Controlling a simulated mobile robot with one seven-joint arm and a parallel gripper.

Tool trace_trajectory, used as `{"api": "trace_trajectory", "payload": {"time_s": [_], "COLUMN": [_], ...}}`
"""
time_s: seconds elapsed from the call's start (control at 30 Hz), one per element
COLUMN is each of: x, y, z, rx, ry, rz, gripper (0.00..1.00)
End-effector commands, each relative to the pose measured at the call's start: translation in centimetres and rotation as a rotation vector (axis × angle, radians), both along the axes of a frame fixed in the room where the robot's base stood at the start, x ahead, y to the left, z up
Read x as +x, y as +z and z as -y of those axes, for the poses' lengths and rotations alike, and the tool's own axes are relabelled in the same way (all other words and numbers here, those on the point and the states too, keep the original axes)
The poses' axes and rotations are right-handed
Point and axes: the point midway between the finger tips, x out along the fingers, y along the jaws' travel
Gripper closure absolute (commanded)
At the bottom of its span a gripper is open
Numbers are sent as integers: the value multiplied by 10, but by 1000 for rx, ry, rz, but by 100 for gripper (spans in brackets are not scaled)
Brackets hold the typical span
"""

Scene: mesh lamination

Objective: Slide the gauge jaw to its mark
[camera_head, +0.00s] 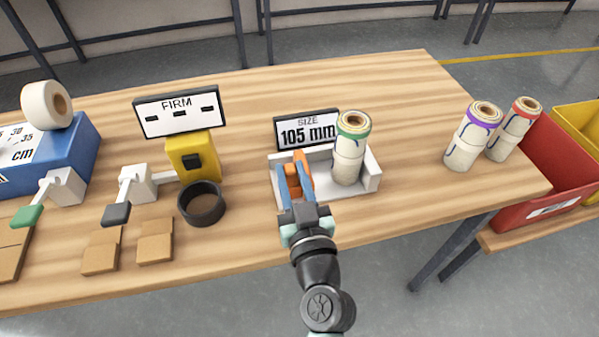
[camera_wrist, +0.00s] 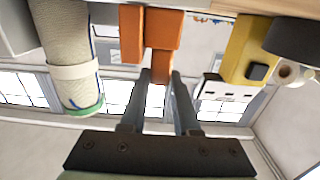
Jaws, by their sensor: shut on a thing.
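The orange gauge jaw (camera_head: 304,172) sits in the white gauge tray (camera_head: 372,184), left of a pale roll with a green rim (camera_head: 350,160). A small gap seems to lie between jaw and roll. My gripper (camera_head: 291,182) reaches into the tray from the front and is shut on the jaw. In the wrist view the fingers of my gripper (camera_wrist: 160,78) straddle the lower part of the orange jaw (camera_wrist: 161,28), and the roll (camera_wrist: 70,50) stands to the left. The sign (camera_head: 307,130) behind the tray reads SIZE 105 mm. I cannot make out the mark.
Left of the tray are a black ring (camera_head: 203,206), a yellow block (camera_head: 207,148) and a FIRM sign (camera_head: 180,110). Two rolls, purple-rimmed (camera_head: 466,150) and red-rimmed (camera_head: 508,140), stand at the right. A red bin (camera_head: 560,180) is beside the table. Table between tray and rolls is clear.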

Motion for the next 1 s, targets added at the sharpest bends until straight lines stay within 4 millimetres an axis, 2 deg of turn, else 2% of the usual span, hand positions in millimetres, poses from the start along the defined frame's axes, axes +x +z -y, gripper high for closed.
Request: {"api": "trace_trajectory", "payload": {"time_s": [0.07, 0.1, 0.23, 0.27, 0.53, 0.67, 0.77, 1.0], "x": [-1, -1, -1, -1, -1, -8, -20, -68], "y": [-2, -2, -2, -2, -1, -3, -4, -6], "z": [-5, -5, -5, -5, -3, 0, 4, 19], "rx": [2, 3, 3, 2, 2, 2, 3, 2], "ry": [13, 13, 13, 13, 8, 6, 5, 7], "rz": [-5, -5, -5, -5, -3, -4, -4, -6], "gripper": [100, 66, 43, 40, 40, 40, 40, 40]}}
